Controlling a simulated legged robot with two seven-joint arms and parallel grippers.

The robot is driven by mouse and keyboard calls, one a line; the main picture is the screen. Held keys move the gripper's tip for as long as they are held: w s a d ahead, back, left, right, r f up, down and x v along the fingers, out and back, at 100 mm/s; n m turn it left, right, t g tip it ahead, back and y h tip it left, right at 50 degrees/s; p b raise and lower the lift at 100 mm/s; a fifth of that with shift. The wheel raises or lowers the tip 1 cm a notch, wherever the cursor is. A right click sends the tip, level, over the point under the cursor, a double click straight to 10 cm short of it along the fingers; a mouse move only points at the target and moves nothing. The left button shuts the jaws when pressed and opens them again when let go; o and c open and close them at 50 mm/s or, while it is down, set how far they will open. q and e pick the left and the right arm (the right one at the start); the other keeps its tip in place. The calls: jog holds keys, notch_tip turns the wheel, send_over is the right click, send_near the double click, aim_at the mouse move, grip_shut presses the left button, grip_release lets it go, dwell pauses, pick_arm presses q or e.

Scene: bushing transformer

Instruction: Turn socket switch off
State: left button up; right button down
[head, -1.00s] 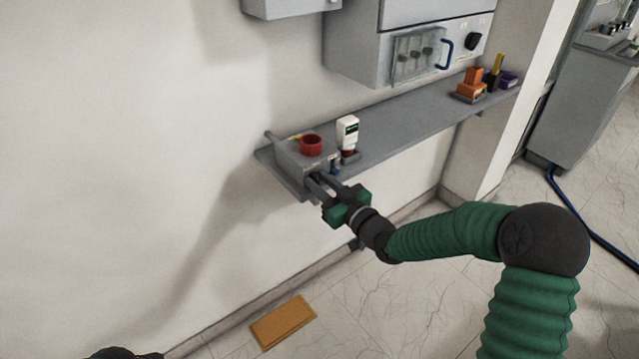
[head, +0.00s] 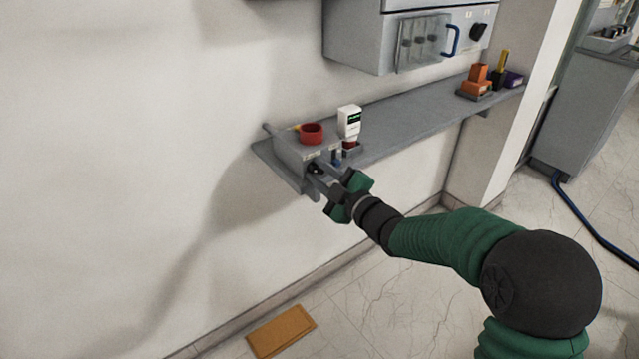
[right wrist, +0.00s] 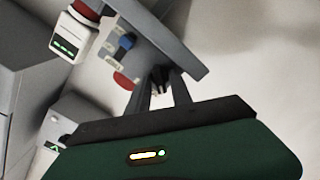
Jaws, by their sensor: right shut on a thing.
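My left gripper is not in view.
The grey shelf (head: 405,122) runs right along the wall. Orange blocks (head: 477,84) sit farther right. A grey cabinet (head: 355,45) hangs above. A brown board (head: 281,332) lies on the floor.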

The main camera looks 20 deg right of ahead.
jog(key=n+b, duration=0.2)
jog(key=f+n+b, duration=0.1)
jog(key=n+b, duration=0.1)
jog(key=shift+a, duration=0.1)
jog(key=shift+n+b, duration=1.55)
jog(key=shift+n, duration=0.05)
jog(key=shift+s, duration=0.1)
jog(key=c, duration=1.4)
grip_release()
jog(key=shift+c, duration=0.2)
jog(key=shift+r, duration=0.1)
